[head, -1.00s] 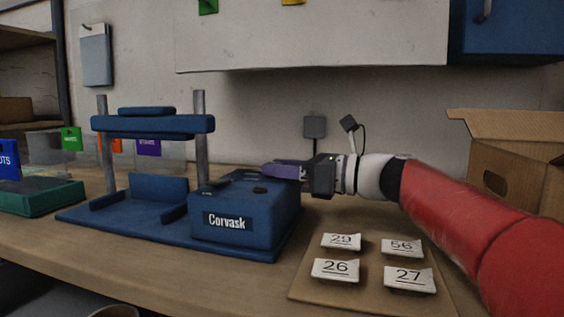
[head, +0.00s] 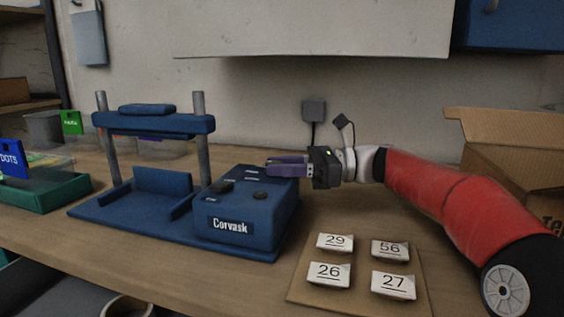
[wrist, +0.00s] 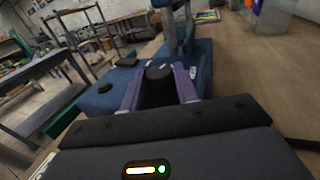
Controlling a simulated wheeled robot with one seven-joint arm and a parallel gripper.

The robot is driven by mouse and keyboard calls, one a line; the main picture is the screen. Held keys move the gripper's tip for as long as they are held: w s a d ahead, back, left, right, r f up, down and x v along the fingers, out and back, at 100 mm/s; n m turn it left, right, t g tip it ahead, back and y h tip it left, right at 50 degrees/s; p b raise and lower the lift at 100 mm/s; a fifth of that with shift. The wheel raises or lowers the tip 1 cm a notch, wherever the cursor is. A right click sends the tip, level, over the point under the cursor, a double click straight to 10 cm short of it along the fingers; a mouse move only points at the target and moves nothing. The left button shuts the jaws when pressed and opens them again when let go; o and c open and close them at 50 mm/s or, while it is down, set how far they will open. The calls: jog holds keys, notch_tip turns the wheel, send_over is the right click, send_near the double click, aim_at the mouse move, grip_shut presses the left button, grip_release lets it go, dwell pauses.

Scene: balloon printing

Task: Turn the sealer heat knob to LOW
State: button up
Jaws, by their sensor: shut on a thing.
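The blue Corvask sealer (head: 243,231) stands on the bench, with a box-shaped control housing at its right front. My gripper (head: 270,168) reaches in from the right, low over the back part of the housing top. In the wrist view its two purple fingers (wrist: 160,85) are shut on a round dark knob (wrist: 158,70), one finger on each side. The fingers hide this knob in the head view. A black round knob (head: 260,195) and a dark rocker-like part (head: 222,186) sit nearer the front. The small white labels on the housing are too small to read.
A cardboard mat (head: 352,302) with number cards 29, 56, 26 and 27 lies below my arm. An open cardboard box (head: 500,160) stands at the right. The sealer's posts and blue crossbar (head: 150,123) rise left of the housing. A green tray (head: 50,195) is at far left.

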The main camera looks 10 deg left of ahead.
jog(key=o, duration=1)
jog(key=shift+c, duration=0.2)
jog(key=shift+f+b, duration=0.1)
jog(key=shift+b, duration=0.2)
